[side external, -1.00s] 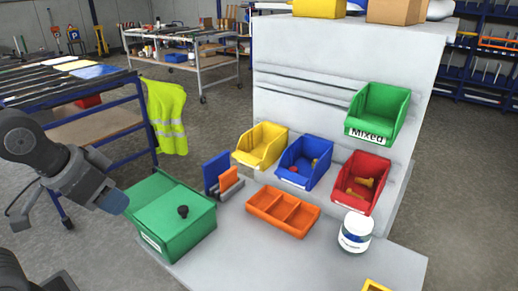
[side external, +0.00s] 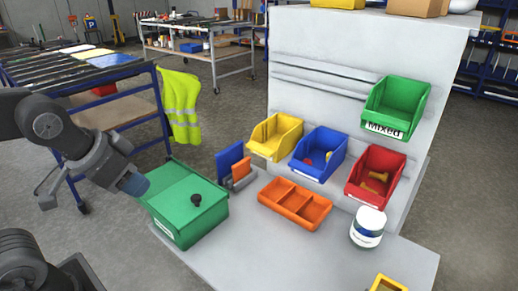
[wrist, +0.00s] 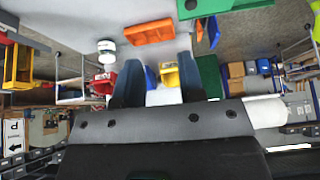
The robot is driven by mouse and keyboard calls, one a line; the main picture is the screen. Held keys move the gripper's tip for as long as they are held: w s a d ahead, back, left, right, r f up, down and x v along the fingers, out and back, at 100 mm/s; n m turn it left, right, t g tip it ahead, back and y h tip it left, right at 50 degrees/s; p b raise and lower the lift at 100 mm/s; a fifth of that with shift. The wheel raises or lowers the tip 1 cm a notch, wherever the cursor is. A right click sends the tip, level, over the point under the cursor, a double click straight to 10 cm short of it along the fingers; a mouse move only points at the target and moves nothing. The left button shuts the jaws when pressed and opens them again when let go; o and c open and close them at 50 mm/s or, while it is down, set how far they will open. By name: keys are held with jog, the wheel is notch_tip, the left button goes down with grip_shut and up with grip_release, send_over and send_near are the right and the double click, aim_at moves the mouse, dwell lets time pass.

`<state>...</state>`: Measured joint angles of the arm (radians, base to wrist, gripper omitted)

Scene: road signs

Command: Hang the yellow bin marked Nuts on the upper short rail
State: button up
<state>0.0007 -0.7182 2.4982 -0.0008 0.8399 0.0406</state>
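A yellow bin (side external: 275,137) sits at the left end of the row of bins at the foot of the upright grey panel; no lettering on it is readable. A second yellow bin (side external: 388,284) is cut off at the bottom right, its label not visible. Thin horizontal rails (side external: 318,78) run across the upper panel; I cannot tell which is the short one. My gripper (side external: 135,185) is left of the bench beside the green lidded box (side external: 187,205), away from both yellow bins. In the wrist view its two fingers (wrist: 160,85) are apart with nothing held.
A green bin marked Mixed (side external: 396,108) hangs at the panel's right. An orange tray (side external: 295,203), a white tub (side external: 368,227) and a blue-and-orange holder (side external: 235,165) occupy the bench. The bench front is mostly clear.

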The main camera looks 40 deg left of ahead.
jog(key=w+f+m+t, duration=0.4)
jog(key=w+m+t, duration=0.3)
jog(key=w, duration=1)
jog(key=m+t, duration=0.5)
jog(key=m, duration=0.5)
send_near(257, 151)
jog(key=shift+w+f+m+t, duration=0.2)
jog(key=shift+w+m+t, duration=0.1)
jog(key=shift+w, duration=1.2)
jog(key=shift+w+r, duration=0.15)
jog(key=shift+w, duration=3.4)
jog(key=shift+s, duration=0.1)
jog(key=shift+c, duration=0.5)
grip_shut()
